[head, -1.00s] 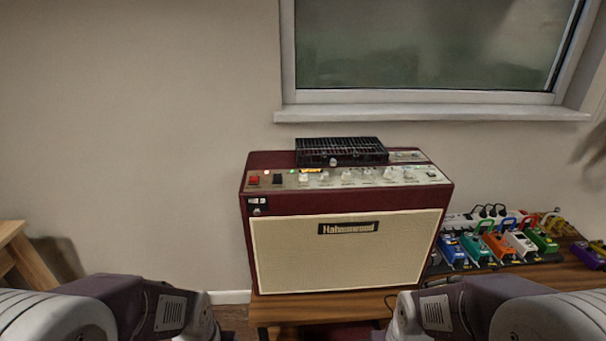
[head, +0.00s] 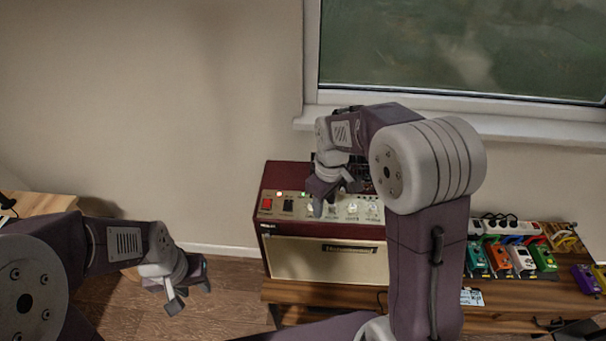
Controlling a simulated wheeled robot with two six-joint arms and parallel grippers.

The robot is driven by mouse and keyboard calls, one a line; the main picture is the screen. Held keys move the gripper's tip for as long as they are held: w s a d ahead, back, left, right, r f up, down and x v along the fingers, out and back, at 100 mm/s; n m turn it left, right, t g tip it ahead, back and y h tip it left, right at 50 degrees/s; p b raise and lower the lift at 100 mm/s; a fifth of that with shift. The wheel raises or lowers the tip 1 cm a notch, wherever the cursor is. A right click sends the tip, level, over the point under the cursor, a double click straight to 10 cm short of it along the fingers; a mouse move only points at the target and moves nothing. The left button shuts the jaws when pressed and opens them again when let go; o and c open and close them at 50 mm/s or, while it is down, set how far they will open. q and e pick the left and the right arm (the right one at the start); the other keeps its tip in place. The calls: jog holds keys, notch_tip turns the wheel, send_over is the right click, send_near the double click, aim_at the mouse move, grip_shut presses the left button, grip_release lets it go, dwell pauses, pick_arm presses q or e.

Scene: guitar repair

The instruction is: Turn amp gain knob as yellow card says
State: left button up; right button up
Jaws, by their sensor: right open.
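The dark red amp (head: 280,228) with a cream front stands on the wooden bench. Its top panel has a red switch (head: 267,204), a black switch (head: 288,205) and a row of pale knobs (head: 352,208). My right gripper (head: 336,199) is open over the left part of the knob row, pointing down. I cannot tell whether its fingers touch a knob. It and my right arm hide part of the panel and the amp's right side. I cannot make out the yellow card. My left gripper (head: 189,293) looks open and empty, left of the amp.
Coloured pedals (head: 520,258) and a white power strip (head: 505,227) stand on the wooden bench (head: 500,312) to the right. A small printed paper (head: 471,296) lies near its front. A window sill (head: 540,128) runs behind the amp. Floor is clear on the left.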

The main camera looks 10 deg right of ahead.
jog(key=w+a+r+n+p, duration=0.2)
jog(key=w+r+n, duration=0.2)
jog(key=w+r, duration=0.1)
jog(key=shift+g, duration=0.4)
jog(key=f, duration=0.9)
jog(key=shift+s+p, duration=0.2)
jog(key=shift+p, duration=0.15)
grip_shut()
